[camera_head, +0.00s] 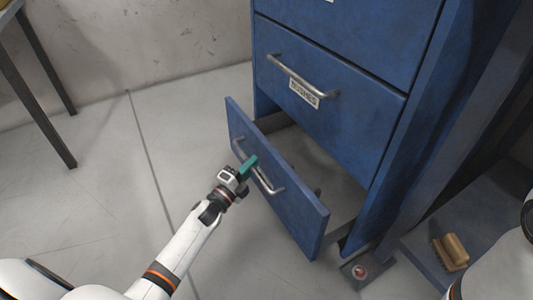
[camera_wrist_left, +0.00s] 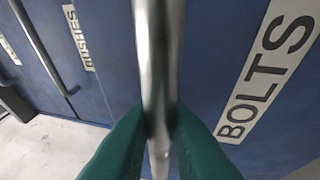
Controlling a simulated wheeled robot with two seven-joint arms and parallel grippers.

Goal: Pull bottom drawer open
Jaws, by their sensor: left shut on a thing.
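The blue bottom drawer (camera_head: 298,213) stands pulled out from the cabinet, with a gap behind its front and part of its inside showing. Its metal bar handle (camera_head: 267,185) runs along the front. My left gripper (camera_head: 249,165) is at this handle. In the left wrist view its green fingers (camera_wrist_left: 160,128) are shut on the metal handle (camera_wrist_left: 158,60), one on each side. A white label reading BOLTS (camera_wrist_left: 268,72) is on the drawer front beside the handle. My right gripper is not in view.
The drawer above (camera_head: 325,100), with a RUSHES-like label (camera_head: 304,93), is closed. A wooden brush (camera_head: 451,251) lies low at the right, near a small floor plate (camera_head: 359,271). A table leg (camera_head: 38,110) stands at the left. The floor before the drawer is clear.

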